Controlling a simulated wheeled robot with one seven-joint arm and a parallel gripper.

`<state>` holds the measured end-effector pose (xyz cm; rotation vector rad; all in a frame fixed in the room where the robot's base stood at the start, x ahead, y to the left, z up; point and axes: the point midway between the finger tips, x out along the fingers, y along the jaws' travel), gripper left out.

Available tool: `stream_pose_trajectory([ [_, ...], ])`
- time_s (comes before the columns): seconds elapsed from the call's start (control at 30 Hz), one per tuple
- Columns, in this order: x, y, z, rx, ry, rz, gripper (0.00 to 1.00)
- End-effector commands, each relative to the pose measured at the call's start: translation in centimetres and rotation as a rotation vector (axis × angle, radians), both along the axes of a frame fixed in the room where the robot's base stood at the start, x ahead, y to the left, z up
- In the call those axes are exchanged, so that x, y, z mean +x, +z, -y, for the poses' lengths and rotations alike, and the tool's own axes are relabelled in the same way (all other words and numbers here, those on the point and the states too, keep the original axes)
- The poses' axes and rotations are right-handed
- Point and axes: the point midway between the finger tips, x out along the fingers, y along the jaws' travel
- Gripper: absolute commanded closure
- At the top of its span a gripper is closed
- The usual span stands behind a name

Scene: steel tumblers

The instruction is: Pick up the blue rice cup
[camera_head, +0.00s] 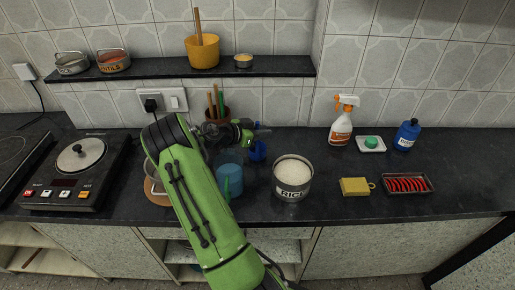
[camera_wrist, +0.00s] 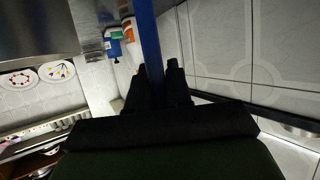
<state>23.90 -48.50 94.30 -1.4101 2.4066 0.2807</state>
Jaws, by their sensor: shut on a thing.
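The blue rice cup (camera_head: 257,153) is small and dark blue, and shows in the head view just above and left of the rice tin. My gripper (camera_head: 259,133) is at the cup's upper edge, over the back of the counter. In the wrist view my gripper (camera_wrist: 154,78) is shut on a long blue strip, the blue rice cup (camera_wrist: 147,35), which runs up between the two dark fingers. The round tin marked RICE (camera_head: 292,192) stands open and full of white rice. Part of the cup is hidden by the gripper.
A blue canister (camera_head: 230,178) stands left of the tin, close under my arm. A pot with utensils (camera_head: 217,114) is behind. A spray bottle (camera_head: 341,128), blue bottle (camera_head: 407,135), yellow sponge (camera_head: 355,187) and black tray (camera_head: 406,184) are right. A shelf (camera_head: 150,71) runs above.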

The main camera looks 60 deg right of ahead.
Motion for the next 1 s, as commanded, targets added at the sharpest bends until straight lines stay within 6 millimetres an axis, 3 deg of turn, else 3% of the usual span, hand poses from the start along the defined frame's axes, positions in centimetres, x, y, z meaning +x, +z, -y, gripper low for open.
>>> stream_pose_trajectory([
  [0.3,0.0,0.4,0.0,-0.002,-0.001,0.001,1.00],
  [0.7,0.1,9.1,0.0,-0.003,0.000,0.003,1.00],
  [1.0,0.0,10.1,0.0,-0.001,0.000,0.000,1.00],
])
